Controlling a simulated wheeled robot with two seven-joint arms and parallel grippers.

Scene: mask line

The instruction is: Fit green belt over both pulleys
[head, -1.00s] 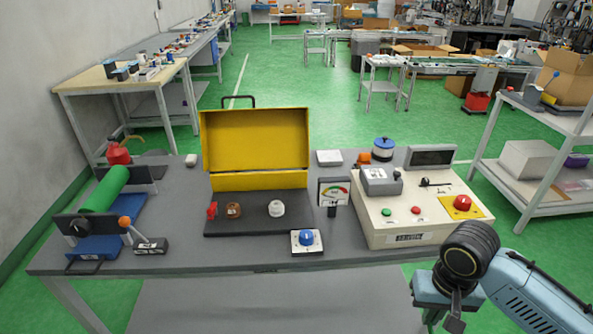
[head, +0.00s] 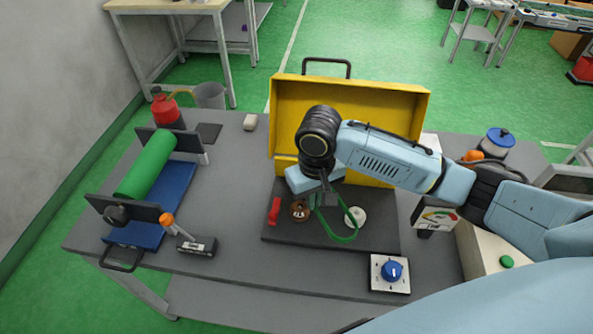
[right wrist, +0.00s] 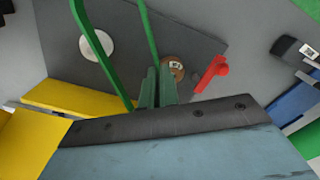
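My right gripper (head: 322,200) is shut on the green belt (head: 333,232) over the dark base plate (head: 285,232), close to the brown pulley (head: 299,211). The belt hangs from the fingers as an open loop and passes in front of the white pulley (head: 356,217). In the right wrist view, two strands of the belt (right wrist: 103,60) run up from the fingers (right wrist: 156,88); one crosses the edge of the white pulley (right wrist: 97,45). The brown pulley (right wrist: 173,68) is just beyond the fingertips. I cannot tell whether the belt touches either pulley. My left gripper is not in view.
The plate's raised yellow cover (head: 400,105) stands behind the pulleys. A red lever (head: 274,211) is left of the brown pulley. A blue-knob box (head: 391,272) stands in front, and a gauge (head: 436,217) to the right. A green roller (head: 147,165) is at the left.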

